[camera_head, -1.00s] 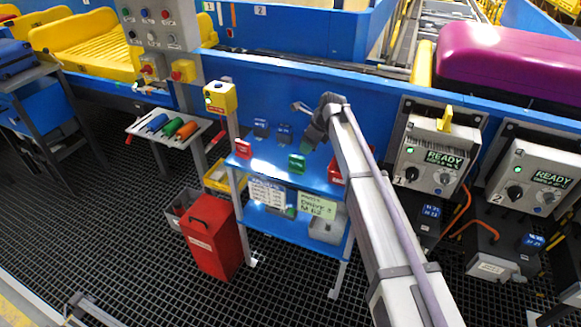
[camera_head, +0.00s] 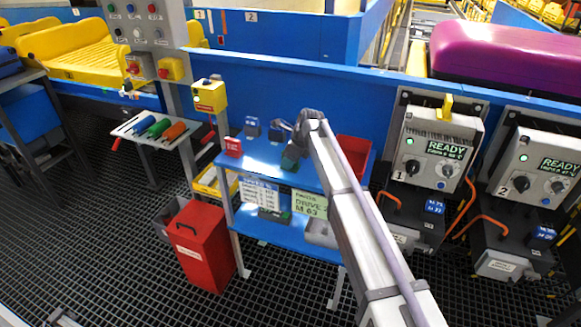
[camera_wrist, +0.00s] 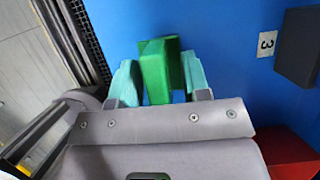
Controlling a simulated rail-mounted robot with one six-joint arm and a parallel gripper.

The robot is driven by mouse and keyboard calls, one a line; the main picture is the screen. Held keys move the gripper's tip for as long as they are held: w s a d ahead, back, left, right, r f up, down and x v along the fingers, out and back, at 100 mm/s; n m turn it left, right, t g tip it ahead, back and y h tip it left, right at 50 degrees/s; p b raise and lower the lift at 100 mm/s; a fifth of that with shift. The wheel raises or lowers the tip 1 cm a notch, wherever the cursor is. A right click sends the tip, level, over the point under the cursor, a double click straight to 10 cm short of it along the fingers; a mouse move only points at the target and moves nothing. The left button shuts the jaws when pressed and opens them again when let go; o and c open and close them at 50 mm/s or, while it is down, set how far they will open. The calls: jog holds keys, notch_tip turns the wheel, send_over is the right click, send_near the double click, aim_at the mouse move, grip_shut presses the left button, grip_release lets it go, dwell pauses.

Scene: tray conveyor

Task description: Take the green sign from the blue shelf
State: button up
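The green sign (camera_wrist: 155,70) shows in the wrist view as a green block standing between my gripper's two teal fingers. The blue shelf (camera_head: 262,152) is left of centre in the head view. My gripper (camera_head: 291,157) is low over its top board, and hides the sign there. In the wrist view my gripper (camera_wrist: 160,82) has one finger close on each side of the sign; I cannot tell whether both fingers press on it. I cannot tell whether the sign still touches the board.
On the top board are a red sign (camera_head: 233,147), two dark blue signs (camera_head: 252,127) (camera_head: 276,130) and a red bin (camera_head: 354,152). The blue conveyor wall rises behind. A red box (camera_head: 203,245) stands left of the shelf. Control boxes (camera_head: 433,150) are on the right.

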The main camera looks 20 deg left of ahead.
grip_shut()
dwell(0.3)
notch_tip(320, 180, up, 11)
jog(key=p, duration=1)
jog(key=shift+f+p, duration=0.2)
jog(key=shift+p, duration=0.1)
